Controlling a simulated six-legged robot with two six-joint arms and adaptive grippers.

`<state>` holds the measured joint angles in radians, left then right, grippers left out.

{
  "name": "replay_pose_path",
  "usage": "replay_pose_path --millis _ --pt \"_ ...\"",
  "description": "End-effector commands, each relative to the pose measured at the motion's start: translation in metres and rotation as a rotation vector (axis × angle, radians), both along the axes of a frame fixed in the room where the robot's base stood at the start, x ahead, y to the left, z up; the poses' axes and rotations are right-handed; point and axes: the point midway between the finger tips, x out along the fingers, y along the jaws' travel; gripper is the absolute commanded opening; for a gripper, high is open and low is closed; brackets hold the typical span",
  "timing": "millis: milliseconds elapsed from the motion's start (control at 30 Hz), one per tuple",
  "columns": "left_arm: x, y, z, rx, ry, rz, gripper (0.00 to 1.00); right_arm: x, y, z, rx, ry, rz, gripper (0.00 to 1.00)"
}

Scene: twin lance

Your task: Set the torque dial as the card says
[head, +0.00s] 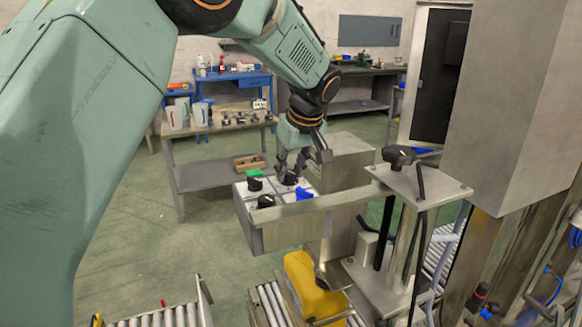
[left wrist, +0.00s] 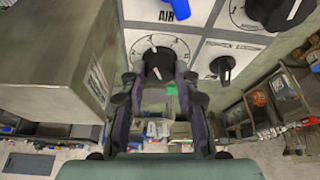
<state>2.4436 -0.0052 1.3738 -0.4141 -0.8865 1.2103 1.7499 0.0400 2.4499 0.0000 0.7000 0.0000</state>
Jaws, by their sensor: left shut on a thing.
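The control box (head: 282,236) has a pale top panel with several dials. My left gripper (head: 292,167) reaches down to the far dial, and its fingers are shut on the black knob (head: 290,179). In the left wrist view the fingers (left wrist: 160,82) stand on both sides of this black knob (left wrist: 157,60), which sits on a round white scale. The scale's lettering is too small to read, so I cannot tell which dial is torque. My right gripper is out of view. I cannot make out a readable card.
Beside the held knob are a blue knob (head: 304,194) by the label AIR and black knobs (head: 265,201) (head: 255,184). A grey block (head: 345,165) stands close behind the box. A metal stand with a black handle (head: 398,156) is at right.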

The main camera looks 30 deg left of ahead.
Motion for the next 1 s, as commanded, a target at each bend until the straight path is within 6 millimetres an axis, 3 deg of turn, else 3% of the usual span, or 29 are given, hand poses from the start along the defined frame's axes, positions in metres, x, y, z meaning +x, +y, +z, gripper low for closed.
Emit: replay_pose_path --millis 367,1000 --pt "0.000 0.003 0.005 0.002 -0.004 -0.275 0.00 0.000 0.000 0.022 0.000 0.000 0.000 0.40" --pt "0.000 0.004 0.007 0.003 -0.009 -0.743 0.00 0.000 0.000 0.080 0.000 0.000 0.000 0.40"
